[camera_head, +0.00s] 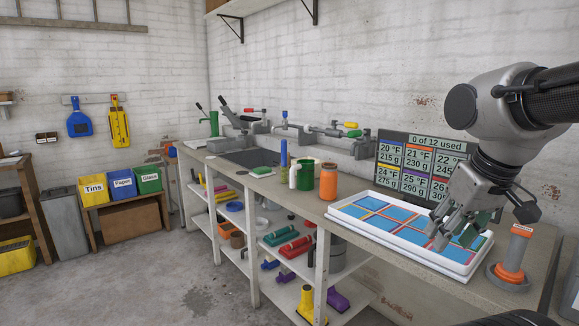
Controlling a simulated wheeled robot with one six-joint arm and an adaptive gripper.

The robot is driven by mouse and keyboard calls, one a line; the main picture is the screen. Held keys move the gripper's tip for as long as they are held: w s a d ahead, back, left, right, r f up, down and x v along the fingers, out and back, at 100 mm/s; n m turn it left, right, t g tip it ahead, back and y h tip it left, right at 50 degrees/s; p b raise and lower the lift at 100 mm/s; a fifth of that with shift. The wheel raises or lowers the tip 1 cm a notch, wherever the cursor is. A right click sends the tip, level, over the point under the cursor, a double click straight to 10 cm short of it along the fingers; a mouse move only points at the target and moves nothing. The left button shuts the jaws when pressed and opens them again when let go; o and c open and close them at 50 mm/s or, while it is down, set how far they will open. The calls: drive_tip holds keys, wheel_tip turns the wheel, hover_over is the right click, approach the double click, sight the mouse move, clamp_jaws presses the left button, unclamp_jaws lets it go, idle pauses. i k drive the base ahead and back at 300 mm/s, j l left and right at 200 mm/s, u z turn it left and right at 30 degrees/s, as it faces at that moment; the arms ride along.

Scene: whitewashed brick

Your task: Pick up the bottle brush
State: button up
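I cannot single out the bottle brush with certainty at this size. A slim upright blue item (284,154) stands on the bench beside the sink, but I cannot tell whether it is a brush or a bottle. My gripper (457,236) is at the right, pointing down over a white tray (343,213) with blue panels in coloured frames. Its fingers look spread apart, with nothing clearly held between them. A dark green patch shows by the fingers, and I cannot tell what it is.
An orange jar (328,181) and a green mug (305,174) stand left of the tray. A screen (405,165) stands behind. Shelves below hold coloured items. The floor (175,285) at left is clear.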

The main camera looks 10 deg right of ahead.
sight(284, 177)
drive_tip(key=i+j+z, duration=0.15)
drive_tip(key=i+j, duration=0.5)
drive_tip(key=i+j+z, duration=0.15)
drive_tip(key=i+j, duration=0.6)
drive_tip(key=i+j+z, duration=0.2)
drive_tip(key=i+j, duration=0.55)
drive_tip(key=j, duration=0.1)
